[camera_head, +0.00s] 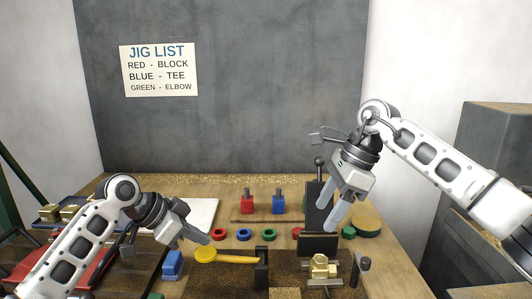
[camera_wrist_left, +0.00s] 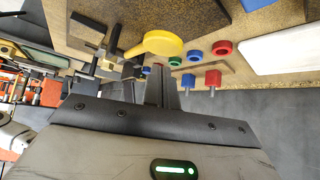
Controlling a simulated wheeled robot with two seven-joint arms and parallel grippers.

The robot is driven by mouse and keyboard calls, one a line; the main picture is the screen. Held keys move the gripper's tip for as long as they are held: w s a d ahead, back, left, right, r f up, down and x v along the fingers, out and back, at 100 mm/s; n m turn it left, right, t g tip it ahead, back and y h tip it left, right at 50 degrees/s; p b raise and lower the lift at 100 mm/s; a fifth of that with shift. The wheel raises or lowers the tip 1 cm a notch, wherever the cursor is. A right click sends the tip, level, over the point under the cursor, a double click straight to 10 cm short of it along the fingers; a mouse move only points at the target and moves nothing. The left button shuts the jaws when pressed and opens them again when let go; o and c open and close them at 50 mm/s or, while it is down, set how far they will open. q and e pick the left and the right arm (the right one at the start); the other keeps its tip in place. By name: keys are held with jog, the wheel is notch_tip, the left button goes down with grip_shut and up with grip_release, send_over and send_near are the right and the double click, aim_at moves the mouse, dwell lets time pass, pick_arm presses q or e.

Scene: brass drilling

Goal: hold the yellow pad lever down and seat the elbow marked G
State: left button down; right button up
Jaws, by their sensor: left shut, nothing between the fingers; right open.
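The yellow pad lever (camera_head: 207,254) has a round yellow pad, with its arm running right to a dark post. My left gripper (camera_head: 207,239) is shut and empty, with its tips just above the pad; I cannot tell whether they touch it. The pad also shows in the left wrist view (camera_wrist_left: 163,43), beyond the fingers (camera_wrist_left: 160,88). A brass fitting (camera_head: 320,267) sits in the fixture at front right; no letter G is readable on it. My right gripper (camera_head: 330,214) is open and empty, pointing down above and behind that fitting.
More brass pieces (camera_head: 70,211) lie in a tray at the left. Red (camera_head: 249,202) and blue (camera_head: 278,203) jig blocks stand at the back. Coloured rings, including a green one (camera_head: 269,235), lie mid-table. A blue block (camera_head: 172,265) stands left of the pad. A jig list (camera_head: 159,70) hangs behind.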

pick_arm(q)
jog(key=shift+r+p, duration=1.45)
jog(key=shift+r, duration=0.1)
notch_tip(320, 180, up, 3)
jog(key=shift+f+p, duration=0.1)
jog(key=shift+p, duration=0.95)
